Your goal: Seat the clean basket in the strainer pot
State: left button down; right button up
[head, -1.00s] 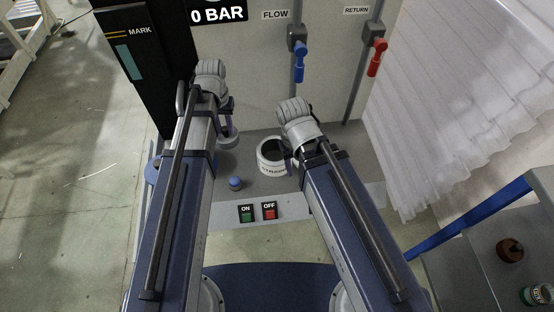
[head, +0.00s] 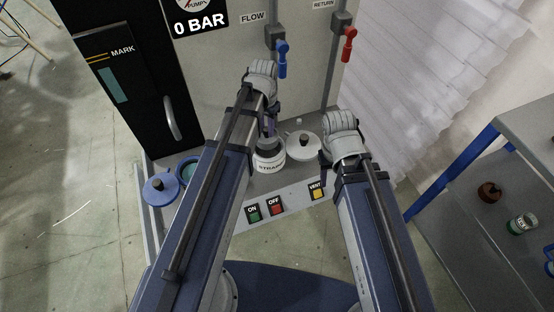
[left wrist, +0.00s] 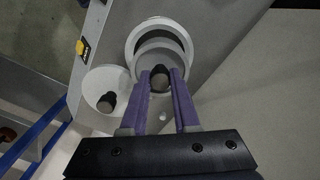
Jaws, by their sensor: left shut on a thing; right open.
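The white strainer pot (head: 271,167) stands on the grey bench; it also shows in the left wrist view as a pale ring (left wrist: 136,36). My left gripper (head: 268,131) is shut on the dark knob of the clean basket; the purple fingers (left wrist: 161,82) close around it in the left wrist view. The grey round basket (left wrist: 153,52) overlaps the pot mouth, off-centre toward the gripper. I cannot tell how far it sits above or inside the pot. My right gripper (head: 325,168) is open and empty, right of the pot, partly hidden by its wrist.
A white lid (head: 304,147) with a dark knob lies right of the pot. A blue lid (head: 159,190) and a blue container (head: 188,168) are at left. ON, OFF and VENT buttons line the front. Blue (head: 282,58) and red (head: 348,44) valve handles hang behind.

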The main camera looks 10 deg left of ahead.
aim_at(268, 146)
pick_arm(q)
jog(key=shift+d, duration=0.1)
jog(key=shift+f+b, duration=0.3)
notch_tip(268, 146, down, 10)
jog(key=b, duration=0.9)
jog(key=shift+r+b, duration=0.15)
jog(key=shift+b, duration=0.2)
jog(key=shift+r, duration=0.15)
jog(key=c, duration=0.7)
grip_release()
jog(key=shift+o, duration=0.2)
